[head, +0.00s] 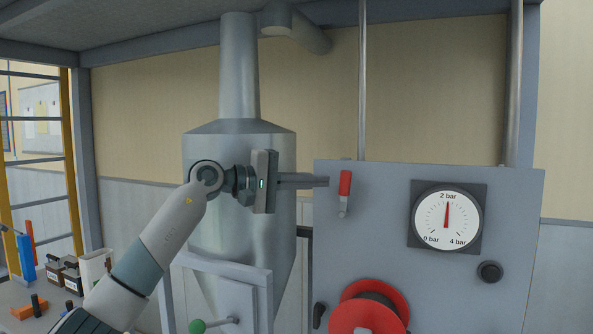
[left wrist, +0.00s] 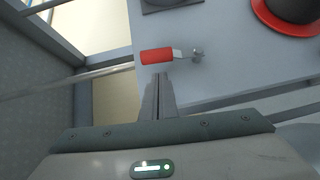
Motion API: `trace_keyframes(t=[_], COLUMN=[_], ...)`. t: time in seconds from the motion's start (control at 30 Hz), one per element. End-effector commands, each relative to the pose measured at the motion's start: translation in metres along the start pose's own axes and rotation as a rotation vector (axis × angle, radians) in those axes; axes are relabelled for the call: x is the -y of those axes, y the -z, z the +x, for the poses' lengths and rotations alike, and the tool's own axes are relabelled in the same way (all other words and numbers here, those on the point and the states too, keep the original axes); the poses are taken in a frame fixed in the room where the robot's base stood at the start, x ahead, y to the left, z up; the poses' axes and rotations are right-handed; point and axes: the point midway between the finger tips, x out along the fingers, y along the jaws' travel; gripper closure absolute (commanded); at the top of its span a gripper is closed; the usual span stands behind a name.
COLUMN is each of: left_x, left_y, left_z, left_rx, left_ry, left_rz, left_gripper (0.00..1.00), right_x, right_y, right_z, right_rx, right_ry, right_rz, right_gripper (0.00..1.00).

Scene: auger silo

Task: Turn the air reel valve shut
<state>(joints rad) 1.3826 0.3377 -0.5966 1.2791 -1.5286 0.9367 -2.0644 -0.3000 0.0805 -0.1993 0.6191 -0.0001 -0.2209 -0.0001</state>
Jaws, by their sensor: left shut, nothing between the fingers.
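The air reel valve has a red-sleeved lever (head: 345,184) on the grey panel (head: 385,250). The lever stands upright, its red grip above its metal pivot end. In the left wrist view the red lever (left wrist: 156,57) lies across the picture just beyond my fingertips, with its metal pivot to the right. My left gripper (head: 325,181) is shut and empty, its fingers pointing right at the lever's left side. I cannot tell whether the fingertips touch it. The closed fingertips also show in the left wrist view (left wrist: 159,78). My right gripper is not in view.
A pressure gauge (head: 447,217) with its needle near 2 bar and a black knob (head: 489,271) sit right of the lever. A red hose reel (head: 367,314) is below. A metal silo (head: 240,160) stands behind my left arm. Bench items (head: 60,275) lie at lower left.

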Motion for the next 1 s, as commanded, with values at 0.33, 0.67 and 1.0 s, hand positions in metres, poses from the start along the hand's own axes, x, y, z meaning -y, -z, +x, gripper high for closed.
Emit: trace_keyframes(t=[0.33,0.67,1.0], left_x=[0.000,0.000,-0.002], left_y=[-0.014,-0.014,-0.015], left_z=[0.013,0.013,0.014], left_rx=[-0.001,-0.001,0.000], left_ry=[0.000,0.002,0.040], left_rz=[0.000,0.001,0.041], left_gripper=[1.00,1.00,1.00], right_x=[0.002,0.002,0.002], right_y=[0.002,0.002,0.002], right_z=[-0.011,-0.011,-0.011], right_rx=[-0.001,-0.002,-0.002], right_ry=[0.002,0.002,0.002], right_rz=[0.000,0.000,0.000], right_gripper=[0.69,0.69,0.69])
